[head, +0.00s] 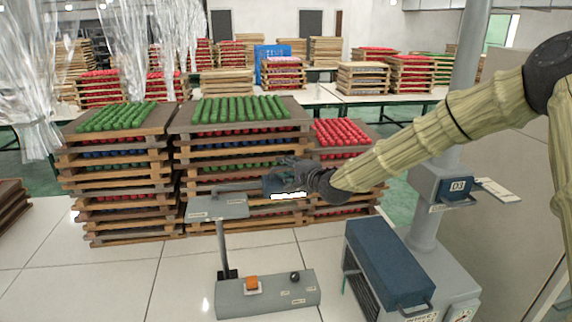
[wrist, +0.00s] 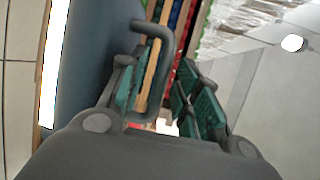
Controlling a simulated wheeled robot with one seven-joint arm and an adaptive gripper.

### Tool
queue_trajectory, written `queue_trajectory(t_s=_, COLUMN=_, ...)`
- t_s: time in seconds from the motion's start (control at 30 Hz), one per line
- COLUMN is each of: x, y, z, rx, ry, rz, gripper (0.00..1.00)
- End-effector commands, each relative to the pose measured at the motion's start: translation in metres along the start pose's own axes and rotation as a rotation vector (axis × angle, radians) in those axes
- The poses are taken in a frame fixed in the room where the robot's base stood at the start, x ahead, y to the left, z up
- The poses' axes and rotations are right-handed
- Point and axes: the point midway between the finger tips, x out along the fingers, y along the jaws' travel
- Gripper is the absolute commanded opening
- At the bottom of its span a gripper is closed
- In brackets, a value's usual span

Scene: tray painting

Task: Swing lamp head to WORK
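The lamp head (head: 272,184) is a dark blue-grey box with a lit white strip along its lower edge. It hangs above a grey stand, partly hidden behind my gripper (head: 290,172) in the head view. In the wrist view the lamp head (wrist: 88,60) fills the left side, its strip glowing at the far left. Its grey bar handle (wrist: 157,75) lies between the fingers of my gripper (wrist: 163,95). The green-padded fingers stand apart, one on each side of the handle's bar, with a gap visible on the right. I cannot read any WORK mark.
The stand's grey base (head: 240,299) carries an orange button (head: 252,283) and a black knob (head: 295,276). A small grey plate (head: 217,208) tops its post. Stacked wooden trays (head: 240,150) with coloured pieces stand behind. A blue cabinet (head: 390,260) is at the right.

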Motion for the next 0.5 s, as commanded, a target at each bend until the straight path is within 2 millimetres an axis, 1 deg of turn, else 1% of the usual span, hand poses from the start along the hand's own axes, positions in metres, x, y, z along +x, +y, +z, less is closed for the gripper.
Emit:
queue_trajectory(t_s=0.1, x=0.0047, y=0.0, z=-0.0003, rx=0.001, ry=0.0, rz=0.0, gripper=0.33)
queue_trajectory(t_s=0.37, x=0.0058, y=0.0004, z=-0.0002, rx=0.001, ry=0.0, rz=0.0, gripper=0.33)
queue_trajectory(t_s=0.4, x=0.0057, y=0.0004, z=-0.0002, rx=0.001, ry=0.0, rz=0.0, gripper=0.31)
queue_trajectory(t_s=0.47, x=0.0057, y=0.0004, z=-0.0002, rx=0.001, ry=0.0, rz=0.0, gripper=0.2)
queue_trajectory(t_s=0.5, x=0.0057, y=0.0003, z=-0.0002, rx=0.001, ry=0.0, rz=0.0, gripper=0.13)
